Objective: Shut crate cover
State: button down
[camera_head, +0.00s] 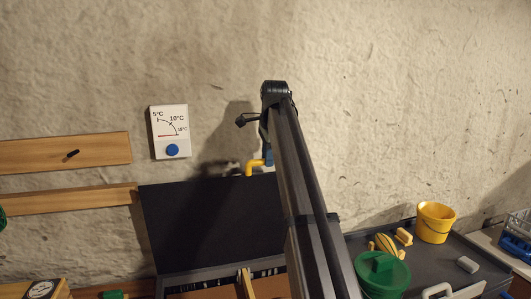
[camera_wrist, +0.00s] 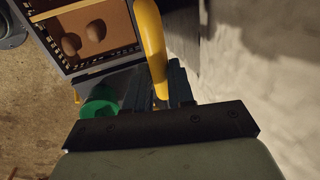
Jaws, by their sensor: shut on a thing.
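The crate cover (camera_head: 212,225) is a dark panel that stands raised at the back of the crate (camera_head: 190,281), against the wall. A yellow handle (camera_head: 254,166) sits at its top edge and also shows in the wrist view (camera_wrist: 150,40). My gripper (camera_wrist: 168,90) is shut on this yellow handle. In the head view my arm hides most of the gripper and the cover's right part. The wrist view shows the open crate (camera_wrist: 62,60) at upper left, with rounded brown things (camera_wrist: 95,30) inside.
On the right, a grey surface (camera_head: 440,262) bears a yellow bucket (camera_head: 436,224) and a green lidded pot (camera_head: 382,272). The wall is close behind the cover.

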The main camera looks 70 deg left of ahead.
jog(key=d+f+y, duration=0.1)
jog(key=d+f, duration=0.1)
jog(key=d, duration=0.6)
jog(key=d+f+y, duration=0.2)
jog(key=d, duration=0.6)
jog(key=shift+f, duration=0.4)
jog(key=c, duration=1)
grip_release()
jog(key=shift+o, duration=0.2)
jog(key=shift+r, duration=0.1)
jog(key=v, duration=1.3)
jog(key=shift+d+r, duration=0.25)
jog(key=shift+d, duration=0.1)
